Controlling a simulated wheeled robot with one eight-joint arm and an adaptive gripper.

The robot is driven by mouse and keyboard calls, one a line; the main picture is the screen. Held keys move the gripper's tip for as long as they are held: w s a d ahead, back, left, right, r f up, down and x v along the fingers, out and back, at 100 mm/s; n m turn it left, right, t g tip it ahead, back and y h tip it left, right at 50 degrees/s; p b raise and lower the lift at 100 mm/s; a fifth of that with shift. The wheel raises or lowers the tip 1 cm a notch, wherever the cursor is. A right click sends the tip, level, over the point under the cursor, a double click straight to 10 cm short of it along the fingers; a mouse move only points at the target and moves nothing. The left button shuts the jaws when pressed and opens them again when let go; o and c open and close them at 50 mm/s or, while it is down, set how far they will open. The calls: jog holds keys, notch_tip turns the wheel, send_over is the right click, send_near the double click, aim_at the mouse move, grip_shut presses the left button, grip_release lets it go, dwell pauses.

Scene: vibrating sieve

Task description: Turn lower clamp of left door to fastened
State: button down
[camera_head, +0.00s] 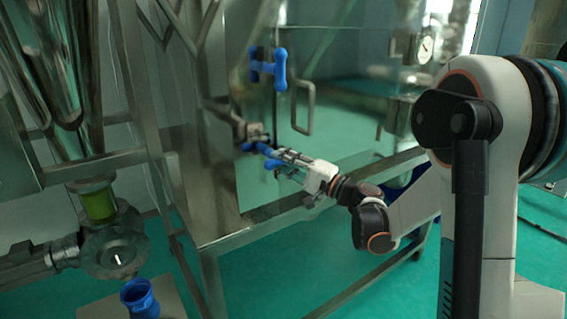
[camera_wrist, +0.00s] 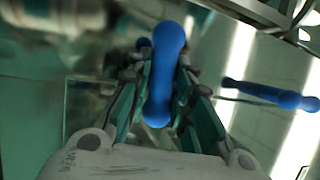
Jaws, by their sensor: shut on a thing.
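The lower clamp (camera_head: 272,164) has a blue handle with rounded ends and sits low on the door edge, below the upper clamp (camera_head: 268,67). My gripper (camera_head: 278,156) reaches it from the right in the head view and hides part of it. In the wrist view the lower clamp's blue handle (camera_wrist: 166,50) runs lengthwise between the two fingers of my gripper (camera_wrist: 158,85), which are shut on it. The handle's far end sticks out beyond the fingertips. The clamp's mount is blurred or hidden behind the fingers.
A metal door handle (camera_head: 306,107) stands out to the right of the clamps. A second blue bar (camera_wrist: 270,95) shows at the right in the wrist view; I cannot tell if it is a reflection. The steel frame leg (camera_head: 213,285) stands below. A blue container (camera_head: 140,298) is at lower left.

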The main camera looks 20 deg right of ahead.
jog(key=shift+r, duration=0.15)
jog(key=c, duration=1.5)
grip_release()
jog(key=shift+w, duration=0.1)
jog(key=shift+o, duration=0.2)
jog(key=v, duration=1.2)
